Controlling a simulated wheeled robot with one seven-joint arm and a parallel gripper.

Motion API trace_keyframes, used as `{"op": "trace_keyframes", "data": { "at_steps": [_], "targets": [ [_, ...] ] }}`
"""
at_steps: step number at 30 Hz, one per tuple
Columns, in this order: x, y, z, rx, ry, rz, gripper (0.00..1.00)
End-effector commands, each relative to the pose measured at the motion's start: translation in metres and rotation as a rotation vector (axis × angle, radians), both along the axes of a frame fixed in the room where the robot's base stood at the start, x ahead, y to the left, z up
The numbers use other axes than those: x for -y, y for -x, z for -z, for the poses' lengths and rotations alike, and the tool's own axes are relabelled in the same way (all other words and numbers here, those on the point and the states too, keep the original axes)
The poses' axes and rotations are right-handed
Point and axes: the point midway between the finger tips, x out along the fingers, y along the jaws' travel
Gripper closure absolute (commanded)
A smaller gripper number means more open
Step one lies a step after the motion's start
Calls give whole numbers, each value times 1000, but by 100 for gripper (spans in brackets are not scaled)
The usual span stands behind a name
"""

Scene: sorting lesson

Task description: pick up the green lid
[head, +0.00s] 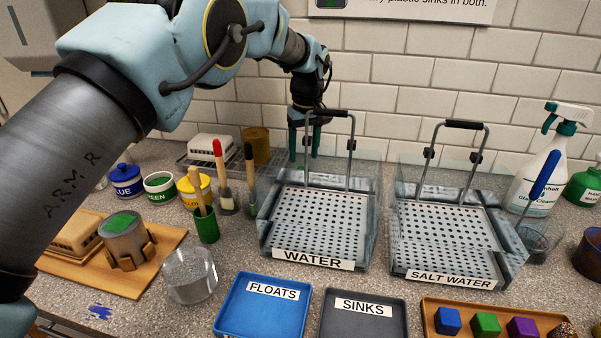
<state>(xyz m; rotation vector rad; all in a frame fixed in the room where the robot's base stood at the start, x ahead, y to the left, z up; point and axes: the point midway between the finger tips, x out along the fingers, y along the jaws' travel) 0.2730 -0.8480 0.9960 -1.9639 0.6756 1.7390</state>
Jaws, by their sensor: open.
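My gripper (304,150) points down with its two green fingers apart and nothing seen between them. It is at the back left of the tank labelled WATER, close to the basket handle (335,114); I cannot tell whether they touch. The green paint jar (160,193) stands at the left between the blue and yellow jars; its top looks open, with green inside. A flat green piece (121,222) lies on a grey round object (124,244) on the wooden board at the left. I cannot tell whether it is the green lid. My gripper is far right of both.
A green cup of brushes (207,229) and a clear beaker (190,276) stand left of the WATER tank (313,259). The SALT WATER tank (450,280) is to the right. A blue FLOATS tray (262,318) and dark SINKS tray (363,324) lie in front.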

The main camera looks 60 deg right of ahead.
Motion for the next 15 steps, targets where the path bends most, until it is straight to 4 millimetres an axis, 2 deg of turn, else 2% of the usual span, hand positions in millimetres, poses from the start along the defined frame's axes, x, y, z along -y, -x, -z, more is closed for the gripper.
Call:
{"op": "trace_keyframes", "data": {
  "at_steps": [9, 15],
  "targets": [
    [1, -8, 39, -1, -4, -1, 38],
    [1, -8, 44, 0, -1, -1, 38]
  ]
}}
